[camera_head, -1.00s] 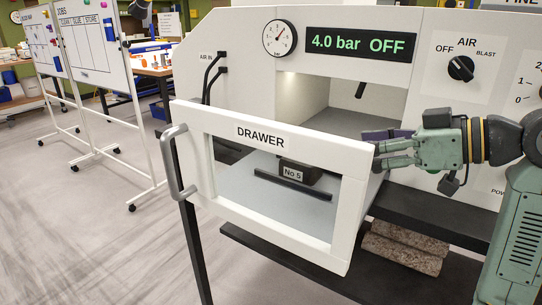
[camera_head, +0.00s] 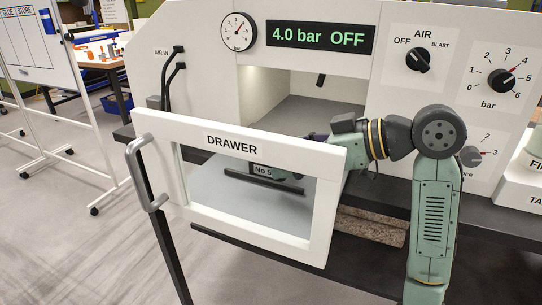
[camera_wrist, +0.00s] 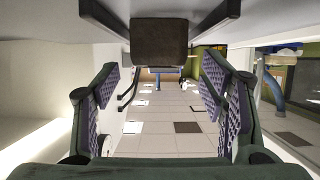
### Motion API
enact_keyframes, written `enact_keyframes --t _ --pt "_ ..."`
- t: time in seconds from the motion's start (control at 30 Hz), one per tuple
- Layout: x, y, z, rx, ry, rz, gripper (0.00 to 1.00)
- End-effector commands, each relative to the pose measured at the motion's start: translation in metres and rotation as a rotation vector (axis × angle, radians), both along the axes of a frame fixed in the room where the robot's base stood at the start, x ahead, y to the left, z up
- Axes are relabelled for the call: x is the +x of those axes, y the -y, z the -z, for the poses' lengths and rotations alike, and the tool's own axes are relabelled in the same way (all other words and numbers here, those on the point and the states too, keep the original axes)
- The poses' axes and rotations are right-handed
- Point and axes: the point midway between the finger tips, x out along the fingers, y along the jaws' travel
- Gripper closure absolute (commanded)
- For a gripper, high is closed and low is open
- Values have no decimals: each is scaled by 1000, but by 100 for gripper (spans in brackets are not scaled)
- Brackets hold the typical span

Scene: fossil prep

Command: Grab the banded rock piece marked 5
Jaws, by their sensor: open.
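The rock piece marked 5 (camera_head: 262,169) is a dark block in the pulled-out drawer (camera_head: 185,134); its No 5 label shows through the drawer's front opening. My gripper (camera_head: 280,172) reaches into the drawer from the right, close to the rock, and partly hides it and its label. In the wrist view the rock (camera_wrist: 159,43) is a brown block near the top centre, lying between the lines of my two spread fingers (camera_wrist: 160,82). Gaps show on both sides of it. The gripper is open and empty. No banding can be made out.
The drawer's white front frame and grey handle (camera_head: 153,175) stand before my gripper. A dark bar (camera_head: 264,182) lies in front of the rock. The cabinet's control panel (camera_head: 445,75) is behind my arm. A speckled slab (camera_head: 370,226) lies on the shelf below.

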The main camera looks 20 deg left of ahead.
Motion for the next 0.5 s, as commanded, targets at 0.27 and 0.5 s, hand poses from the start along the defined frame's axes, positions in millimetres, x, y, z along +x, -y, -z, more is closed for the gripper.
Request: enact_keyframes --t 0.27,0.5 --pt "1 -19 8 0 0 1 35" --pt "1 -19 7 0 0 1 41"
